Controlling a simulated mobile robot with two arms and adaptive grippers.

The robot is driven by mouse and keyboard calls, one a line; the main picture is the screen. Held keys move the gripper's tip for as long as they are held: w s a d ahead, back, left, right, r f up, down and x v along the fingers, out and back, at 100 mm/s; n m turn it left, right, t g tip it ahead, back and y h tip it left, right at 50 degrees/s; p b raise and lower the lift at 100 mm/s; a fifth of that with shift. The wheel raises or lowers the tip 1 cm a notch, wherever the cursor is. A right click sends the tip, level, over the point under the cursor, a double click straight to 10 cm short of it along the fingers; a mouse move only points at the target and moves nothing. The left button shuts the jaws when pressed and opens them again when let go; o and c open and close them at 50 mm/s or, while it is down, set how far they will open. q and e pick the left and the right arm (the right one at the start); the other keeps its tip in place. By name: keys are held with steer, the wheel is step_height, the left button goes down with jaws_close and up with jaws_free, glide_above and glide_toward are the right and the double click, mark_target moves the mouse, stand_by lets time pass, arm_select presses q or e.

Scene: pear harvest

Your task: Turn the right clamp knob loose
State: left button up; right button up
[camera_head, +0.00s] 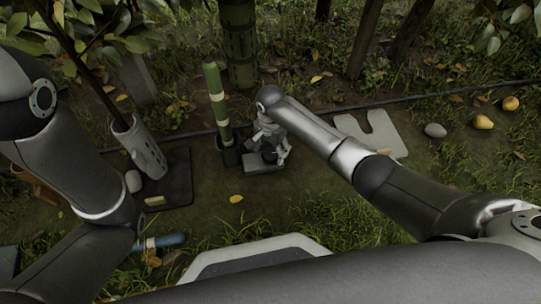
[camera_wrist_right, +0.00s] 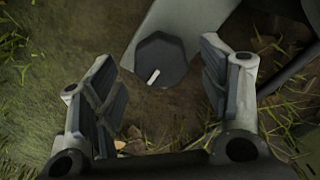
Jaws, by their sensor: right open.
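The clamp knob (camera_wrist_right: 162,58) is dark and many-sided, with a short white mark near its lower edge. It sits on a pale grey-green plate (camera_wrist_right: 190,18) in the right wrist view. My right gripper (camera_wrist_right: 158,74) is open, with one finger on each side of the knob and a visible gap to both. In the head view, my right gripper (camera_head: 270,146) points down over a small grey-green base (camera_head: 262,168) and largely hides the knob there. My left arm is at the left, but its gripper is not in view.
A green banded post (camera_head: 216,97) stands in a dark socket just left of the right gripper. A pale perforated tube (camera_head: 145,150) holds a thin trunk farther left. A notched pale plate (camera_head: 376,134), a grey stone (camera_head: 435,130) and two pears (camera_head: 483,122) lie right.

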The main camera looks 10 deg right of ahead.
steer(key=shift+f+b, duration=0.4)
steer(key=shift+f, duration=0.45)
